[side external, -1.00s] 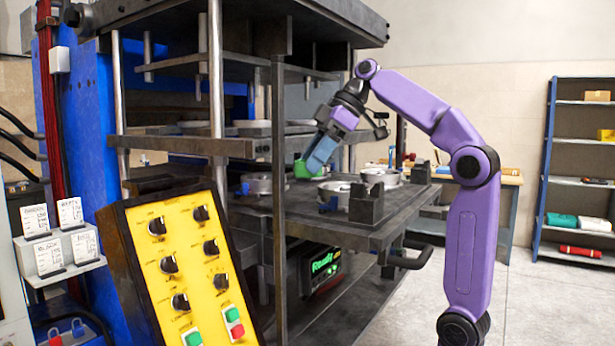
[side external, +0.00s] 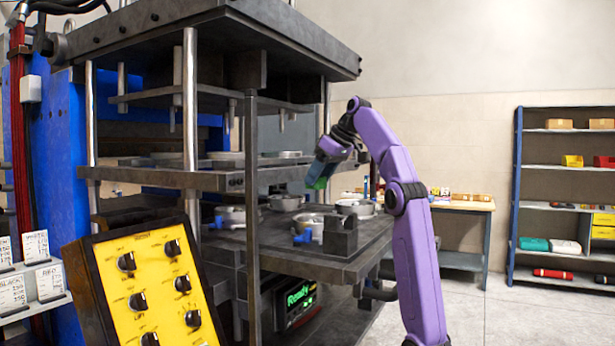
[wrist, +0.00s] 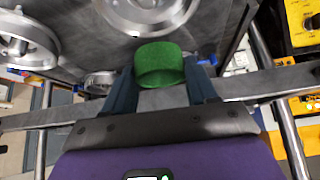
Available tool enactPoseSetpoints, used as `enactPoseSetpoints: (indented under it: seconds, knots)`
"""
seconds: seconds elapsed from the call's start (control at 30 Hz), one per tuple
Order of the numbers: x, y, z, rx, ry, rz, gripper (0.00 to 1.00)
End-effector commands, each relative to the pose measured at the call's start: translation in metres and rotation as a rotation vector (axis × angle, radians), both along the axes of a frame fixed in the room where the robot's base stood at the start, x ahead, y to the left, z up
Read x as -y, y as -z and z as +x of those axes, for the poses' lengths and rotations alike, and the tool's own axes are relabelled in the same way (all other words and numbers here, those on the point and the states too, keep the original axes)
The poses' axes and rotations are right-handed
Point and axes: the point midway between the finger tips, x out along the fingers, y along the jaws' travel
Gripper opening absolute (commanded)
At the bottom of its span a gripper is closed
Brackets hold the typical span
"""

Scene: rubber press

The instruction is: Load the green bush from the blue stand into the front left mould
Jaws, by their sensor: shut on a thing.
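My gripper (side external: 319,176) is shut on the green bush (wrist: 160,64), which sits between its two blue fingers in the wrist view. In the side view the green bush (side external: 318,184) hangs in the air above the press's lower platen, clear of the moulds. Several round metal moulds stand on that platen, among them one (side external: 287,202) at the rear, one (side external: 355,207) at the right and one (side external: 308,219) nearer the camera. The wrist view shows a large mould (wrist: 150,12) just beyond the bush and another mould (wrist: 25,42) at left. I cannot identify the blue stand.
A dark block (side external: 340,238) stands on the lower platen's edge (side external: 300,266). The upper plate (side external: 200,181) and a vertical post (side external: 251,220) limit room at the left. A yellow control panel (side external: 140,285) is in front. A workbench (side external: 460,206) is behind.

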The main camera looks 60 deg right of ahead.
Motion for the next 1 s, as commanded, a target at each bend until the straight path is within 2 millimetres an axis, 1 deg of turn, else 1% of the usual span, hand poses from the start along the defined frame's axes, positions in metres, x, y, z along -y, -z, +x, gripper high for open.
enactPoseSetpoints:
  seconds: [0.03, 0.1, 0.23, 0.37, 0.5, 0.6, 0.87, 1.0]
  knots:
    - [0.008, 0.0, -0.003, 0.001, 0.029, -0.001, 0.31]
    - [0.017, 0.0, -0.008, 0.001, 0.062, 0.0, 0.31]
    - [0.029, 0.003, -0.017, 0.001, 0.1, 0.001, 0.31]
    - [0.024, 0.014, -0.015, 0.0, 0.047, 0.002, 0.31]
    - [0.013, 0.025, -0.01, 0.0, -0.034, 0.002, 0.31]
    - [0.008, 0.029, -0.007, 0.0, -0.08, 0.0, 0.31]
    - [0.005, 0.038, -0.006, 0.001, -0.107, 0.001, 0.31]
    - [0.004, 0.047, -0.007, 0.001, -0.107, 0.0, 0.31]
